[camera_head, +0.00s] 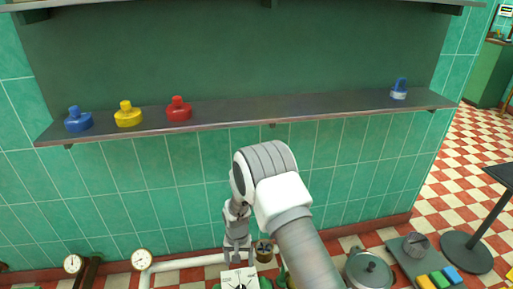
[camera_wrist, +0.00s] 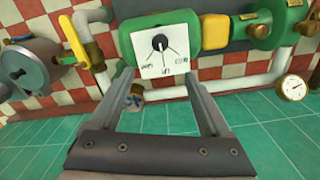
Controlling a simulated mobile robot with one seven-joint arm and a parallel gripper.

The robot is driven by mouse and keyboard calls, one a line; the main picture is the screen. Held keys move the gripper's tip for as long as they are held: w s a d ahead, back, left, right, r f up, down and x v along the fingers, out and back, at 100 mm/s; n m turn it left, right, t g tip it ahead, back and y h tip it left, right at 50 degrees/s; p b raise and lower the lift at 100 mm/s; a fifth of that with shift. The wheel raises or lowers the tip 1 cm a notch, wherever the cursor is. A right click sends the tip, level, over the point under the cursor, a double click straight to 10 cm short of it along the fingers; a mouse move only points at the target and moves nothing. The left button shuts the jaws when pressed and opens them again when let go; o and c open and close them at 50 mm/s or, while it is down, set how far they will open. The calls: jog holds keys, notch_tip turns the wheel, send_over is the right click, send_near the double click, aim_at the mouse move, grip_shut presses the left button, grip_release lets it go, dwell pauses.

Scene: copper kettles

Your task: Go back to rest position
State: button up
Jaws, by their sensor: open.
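My gripper (camera_head: 237,260) points downward in front of the tiled wall, low in the middle of the head view. In the wrist view my gripper (camera_wrist: 157,82) has its two fingers well apart, with nothing held between them. A white dial panel (camera_wrist: 177,58) with a black knob (camera_wrist: 160,42) and handwritten labels shows beyond the fingertips. The same panel (camera_head: 238,282) lies just below the gripper in the head view. Whether the fingers touch the panel cannot be told, though no contact shows.
A shelf (camera_head: 240,112) holds a blue (camera_head: 78,120), a yellow (camera_head: 128,115) and a red (camera_head: 179,110) piece, with a blue-and-white one (camera_head: 399,89) at right. Pipes (camera_head: 195,262), gauges (camera_head: 142,260) and a grey kettle (camera_head: 369,270) stand low down.

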jog(key=d+r+t, duration=0.1)
jog(key=d+r, duration=0.3)
jog(key=r, duration=0.6)
jog(key=s+d+r+t, duration=0.1)
jog(key=d+r, duration=0.2)
jog(key=r, duration=0.8)
jog(key=d+r+t, duration=0.1)
jog(key=d+r, duration=0.3)
jog(key=r, duration=0.6)
jog(key=s+d+r+t, duration=0.1)
jog(key=s+d+r, duration=0.7)
jog(key=s+r, duration=0.3)
jog(key=s+d+r+t, duration=0.1)
jog(key=s+d, duration=0.1)
jog(key=s, duration=0.4)
jog(key=s+d+r+t, duration=0.1)
jog(key=s+d+r, duration=0.1)
jog(key=s, duration=0.4)
notch_tip(320, 180, up, 22)
jog(key=p, duration=2.2)
jog(key=shift+f, duration=0.25)
jog(key=shift+w, duration=0.1)
